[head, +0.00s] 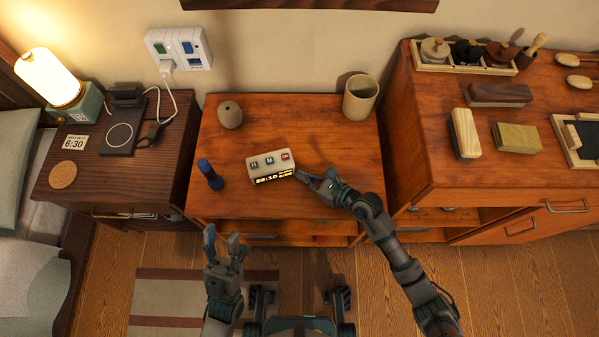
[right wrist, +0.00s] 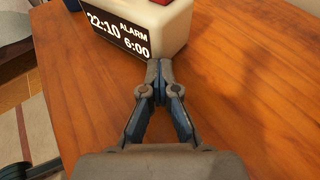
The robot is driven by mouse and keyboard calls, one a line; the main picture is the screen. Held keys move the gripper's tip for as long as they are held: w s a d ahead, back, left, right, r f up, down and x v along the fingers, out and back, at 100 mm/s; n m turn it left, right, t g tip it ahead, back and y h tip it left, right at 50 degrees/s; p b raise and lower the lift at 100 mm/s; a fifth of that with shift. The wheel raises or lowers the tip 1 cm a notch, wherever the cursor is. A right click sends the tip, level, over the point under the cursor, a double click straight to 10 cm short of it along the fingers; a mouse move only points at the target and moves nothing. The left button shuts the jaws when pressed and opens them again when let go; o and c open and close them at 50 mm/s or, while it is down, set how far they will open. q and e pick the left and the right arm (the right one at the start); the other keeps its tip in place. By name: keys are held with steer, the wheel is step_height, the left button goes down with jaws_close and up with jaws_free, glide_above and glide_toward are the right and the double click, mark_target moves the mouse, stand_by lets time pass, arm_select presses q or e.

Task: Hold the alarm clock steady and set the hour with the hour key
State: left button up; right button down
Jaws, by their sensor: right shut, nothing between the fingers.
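The cream alarm clock (head: 271,168) sits upright on the wooden cabinet top, its dark display facing me. Three keys are on its top: the leftmost, apparently the hour key (head: 254,165), a middle key (head: 269,160) and a red key (head: 285,156). In the right wrist view the clock's display (right wrist: 118,36) reads 22:10 and ALARM 6:00. My right gripper (head: 306,176) is shut and empty at the clock's right end; its tips (right wrist: 159,66) are at the lower corner, contact unclear. My left gripper (head: 222,234) is open and empty in front of the cabinet, away from the clock.
A round vase (head: 230,115) and a beige cup (head: 360,98) stand at the back. A higher dresser (head: 440,150) rises on the right; a nightstand (head: 95,185) is on the left.

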steer(key=c, duration=1.9)
jaws_free()
steer(key=o, duration=1.6)
